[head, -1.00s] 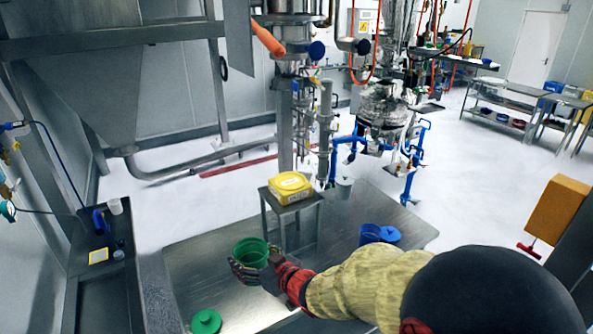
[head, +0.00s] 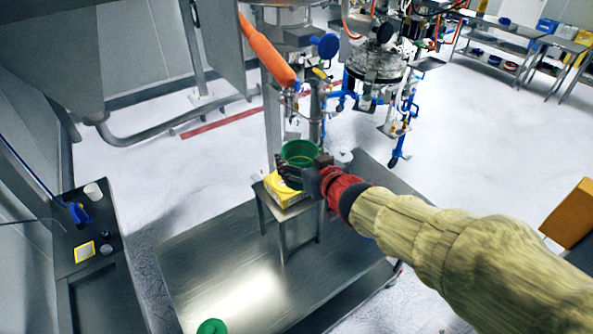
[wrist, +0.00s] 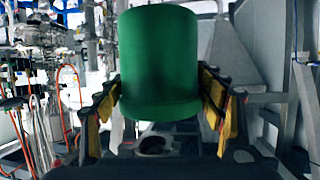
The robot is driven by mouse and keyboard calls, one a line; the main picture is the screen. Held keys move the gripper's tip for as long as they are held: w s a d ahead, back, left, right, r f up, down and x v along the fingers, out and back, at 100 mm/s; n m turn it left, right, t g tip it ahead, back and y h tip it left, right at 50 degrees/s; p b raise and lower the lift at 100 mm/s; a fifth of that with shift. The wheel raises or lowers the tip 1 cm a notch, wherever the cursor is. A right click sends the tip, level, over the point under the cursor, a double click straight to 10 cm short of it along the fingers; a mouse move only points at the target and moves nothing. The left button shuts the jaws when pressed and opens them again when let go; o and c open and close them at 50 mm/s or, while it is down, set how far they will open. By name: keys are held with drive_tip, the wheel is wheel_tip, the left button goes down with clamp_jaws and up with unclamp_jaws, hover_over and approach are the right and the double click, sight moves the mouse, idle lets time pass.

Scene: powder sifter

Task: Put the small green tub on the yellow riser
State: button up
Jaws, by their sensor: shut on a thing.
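The small green tub (head: 299,150) is upright, open side up, held in my gripper (head: 297,170). It stands over the back part of the yellow riser (head: 286,193), which sits on a small steel stand (head: 283,228). I cannot tell whether the tub's base touches the riser, since the fingers hide that part. In the wrist view the green tub (wrist: 160,60) fills the space between the two fingers of my gripper (wrist: 160,98), one on each side. The riser does not show clearly there.
A green lid (head: 211,327) lies at the near edge of the steel table (head: 215,262). An orange handle (head: 268,50) and steel pipework stand close behind the riser. A side bench (head: 92,275) with a white cup (head: 93,190) is at the left. The table's left part is clear.

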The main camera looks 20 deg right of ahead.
drive_tip(key=shift+s+f, duration=0.1)
drive_tip(key=shift+s, duration=0.1)
drive_tip(key=shift+w+d+f+p, duration=0.1)
drive_tip(key=shift+w+f+p, duration=0.2)
drive_tip(key=shift+w+f, duration=3.1)
drive_tip(key=shift+w+d+f+p, duration=0.1)
drive_tip(key=shift+w+f+p, duration=0.2)
drive_tip(key=shift+w+f, duration=3.05)
drive_tip(key=shift+w+r, duration=0.2)
drive_tip(key=shift+f, duration=0.15)
drive_tip(key=o, duration=1.2)
